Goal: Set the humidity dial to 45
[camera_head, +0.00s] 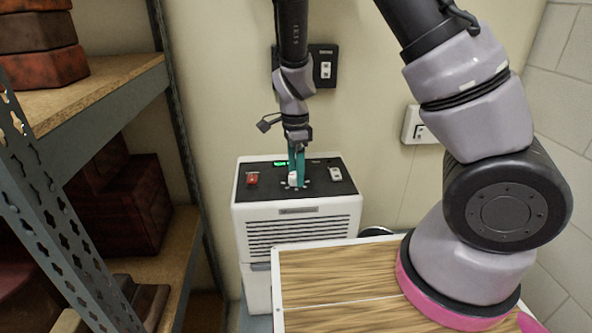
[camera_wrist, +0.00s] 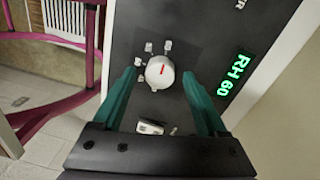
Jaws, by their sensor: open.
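The humidity dial (camera_wrist: 160,72) is a round pale knob with a red mark, on the black top panel of a white humidity unit (camera_head: 304,222). Small pale labels sit around the knob; I cannot read them. A small gap seems to show on both sides. In the head view the fingers partly hide the dial (camera_head: 292,179).
The panel also carries a red switch (camera_head: 252,178) and a pale switch (camera_head: 336,173). A metal shelf (camera_head: 95,95) with reddish boxes stands at the left. Wall fittings, one black (camera_head: 325,70) and one white (camera_head: 413,126), are behind and to the right.

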